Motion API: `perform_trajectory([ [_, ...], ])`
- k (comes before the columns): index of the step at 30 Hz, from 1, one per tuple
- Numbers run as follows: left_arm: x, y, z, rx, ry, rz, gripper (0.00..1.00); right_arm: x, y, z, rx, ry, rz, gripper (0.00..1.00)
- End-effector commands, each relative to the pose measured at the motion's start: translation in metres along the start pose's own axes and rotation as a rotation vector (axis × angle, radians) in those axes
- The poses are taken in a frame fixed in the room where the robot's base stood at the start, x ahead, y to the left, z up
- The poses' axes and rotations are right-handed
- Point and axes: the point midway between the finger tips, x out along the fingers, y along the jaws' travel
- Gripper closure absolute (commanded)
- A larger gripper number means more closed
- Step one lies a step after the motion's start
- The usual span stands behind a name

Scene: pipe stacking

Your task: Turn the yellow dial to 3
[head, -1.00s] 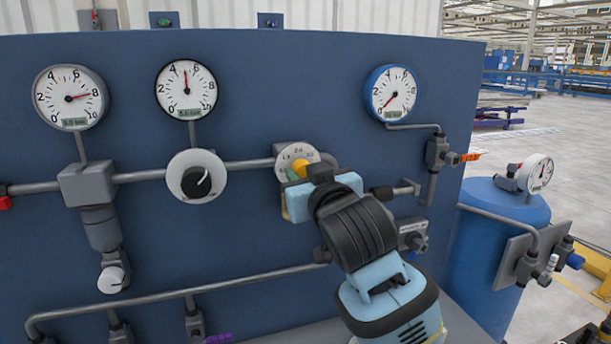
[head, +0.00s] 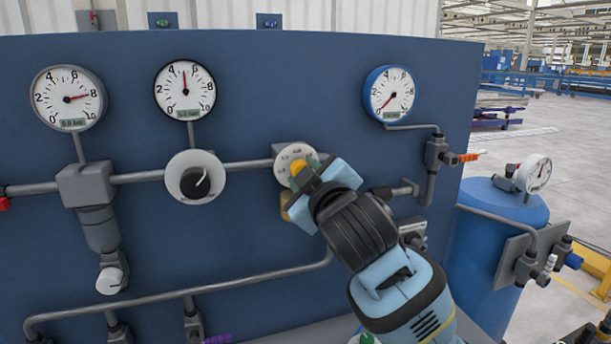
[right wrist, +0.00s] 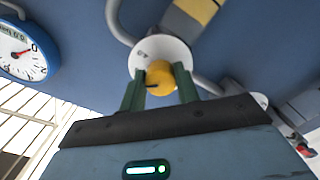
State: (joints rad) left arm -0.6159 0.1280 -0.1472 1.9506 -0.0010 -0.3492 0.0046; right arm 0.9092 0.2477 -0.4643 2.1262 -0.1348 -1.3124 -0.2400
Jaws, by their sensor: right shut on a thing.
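The yellow dial (head: 298,168) sits in front of a round white scale plate (head: 296,152) on the blue panel. My right gripper (right wrist: 159,90) is shut on the yellow dial. In the right wrist view the yellow dial (right wrist: 160,75) is between its two green fingers, with a dark mark at its lower left. The gripper hides much of the dial and scale in the head view, so the number the dial points to cannot be read. My left gripper is not in view.
A dial with a black knob (head: 195,182) is on the panel to the left. Gauges (head: 185,90) hang above, one with a blue rim (head: 390,93). Pipes (head: 240,166) run beside the dial. A blue tank (head: 505,230) stands at the right.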

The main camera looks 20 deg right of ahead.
Motion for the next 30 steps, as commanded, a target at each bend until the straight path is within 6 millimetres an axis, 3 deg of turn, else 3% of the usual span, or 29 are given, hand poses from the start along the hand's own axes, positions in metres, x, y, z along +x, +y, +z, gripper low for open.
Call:
perform_trajectory([
  [14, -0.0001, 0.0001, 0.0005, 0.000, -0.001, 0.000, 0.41, 0.0003, -0.0007, 0.0011, -0.015, -0.003, -0.002, 0.91],
  [15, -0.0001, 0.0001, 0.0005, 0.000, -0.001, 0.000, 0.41, 0.0003, -0.0007, 0.0011, -0.015, -0.003, -0.002, 0.66],
  [19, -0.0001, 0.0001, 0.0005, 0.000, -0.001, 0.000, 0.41, 0.0003, -0.0006, 0.0009, -0.015, -0.003, -0.001, 0.49],
  [30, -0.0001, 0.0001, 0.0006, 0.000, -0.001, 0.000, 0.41, -0.0031, -0.0004, 0.0003, -0.014, -0.001, -0.001, 0.47],
])
